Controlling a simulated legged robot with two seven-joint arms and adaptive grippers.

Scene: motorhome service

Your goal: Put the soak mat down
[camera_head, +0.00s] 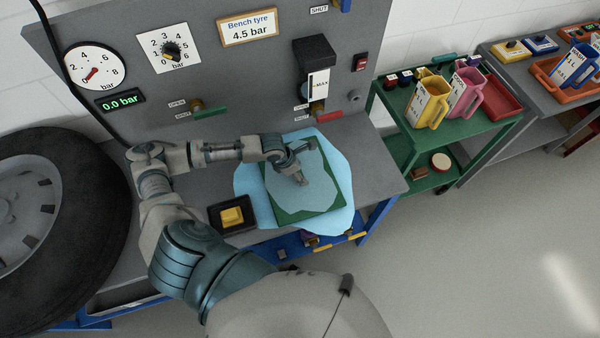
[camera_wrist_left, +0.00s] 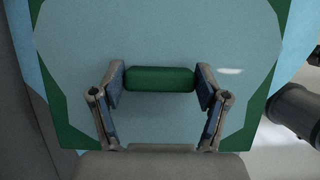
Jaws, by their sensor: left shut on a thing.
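The soak mat (camera_head: 290,216) is a green square with a light-blue patch over most of its top. It is over a larger light-blue puddle (camera_head: 246,182) at the front of the grey bench. My left gripper (camera_head: 303,180) is above the middle of the mat. In the left wrist view, its two fingers (camera_wrist_left: 160,86) are shut on the mat's green grip bar (camera_wrist_left: 160,79), one at each end. The mat's green edge (camera_wrist_left: 52,110) shows beyond the blue patch. I cannot tell if the mat's underside touches the bench. My right gripper is not in view.
A tyre (camera_head: 68,215) is at the far left. A panel with gauges and valves (camera_head: 225,85) rises behind. A green trolley (camera_head: 465,130) with jugs stands to the right. Floor there is clear.

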